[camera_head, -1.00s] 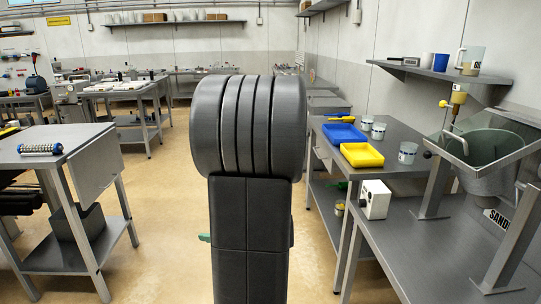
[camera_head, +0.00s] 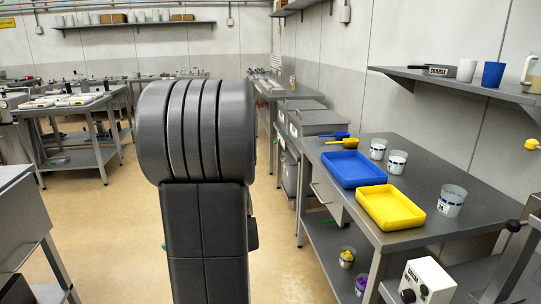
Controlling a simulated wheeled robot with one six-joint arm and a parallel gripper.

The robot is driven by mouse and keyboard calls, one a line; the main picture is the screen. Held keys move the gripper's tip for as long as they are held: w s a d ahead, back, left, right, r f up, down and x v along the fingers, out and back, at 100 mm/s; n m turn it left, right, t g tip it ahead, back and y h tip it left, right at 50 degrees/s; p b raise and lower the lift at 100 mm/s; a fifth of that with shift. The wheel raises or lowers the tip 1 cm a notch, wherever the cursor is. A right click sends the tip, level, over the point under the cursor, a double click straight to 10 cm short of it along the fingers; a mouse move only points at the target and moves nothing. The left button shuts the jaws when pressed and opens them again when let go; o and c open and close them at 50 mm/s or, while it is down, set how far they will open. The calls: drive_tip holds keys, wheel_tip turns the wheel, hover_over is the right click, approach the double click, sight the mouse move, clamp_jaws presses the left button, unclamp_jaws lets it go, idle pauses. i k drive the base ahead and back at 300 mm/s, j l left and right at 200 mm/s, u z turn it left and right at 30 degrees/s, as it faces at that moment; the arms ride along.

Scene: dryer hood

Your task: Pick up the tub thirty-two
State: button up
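Three clear tubs with white and blue labels stand on the right-hand metal bench: a far tub (camera_head: 377,148), a middle tub (camera_head: 397,162) and a near tub (camera_head: 451,200). Two more tubs with coloured contents, one upper (camera_head: 347,257) and one lower (camera_head: 361,284), sit on the bench's lower shelf. The label numbers are too small to read surely, so I cannot tell which is tub thirty-two. My gripper is not in view; my own dark grey arm fills the middle of the picture.
A blue tray (camera_head: 352,169) and a yellow tray (camera_head: 389,207) lie on the bench (camera_head: 430,165), left of the tubs. A white box (camera_head: 427,283) with knobs stands at the near right. A wall shelf (camera_head: 480,86) holds cups. Floor (camera_head: 110,225) is clear at left.

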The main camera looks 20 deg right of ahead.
sight(397, 160)
drive_tip(key=i+z, duration=0.25)
drive_tip(key=i, duration=0.25)
drive_tip(key=i+j+z, duration=0.25)
drive_tip(key=i, duration=0.25)
drive_tip(key=i+j+z, duration=0.1)
drive_tip(key=i+z, duration=0.2)
drive_tip(key=i, duration=0.2)
drive_tip(key=i+z, duration=0.2)
drive_tip(key=z, duration=0.25)
drive_tip(key=i+z, duration=0.2)
drive_tip(key=z, duration=0.25)
drive_tip(key=i+z, duration=0.2)
drive_tip(key=z, duration=0.25)
drive_tip(key=i+j+z, duration=0.15)
drive_tip(key=z, duration=0.3)
drive_tip(key=i+j+z, duration=0.2)
drive_tip(key=i+z, duration=0.3)
drive_tip(key=k, duration=0.1)
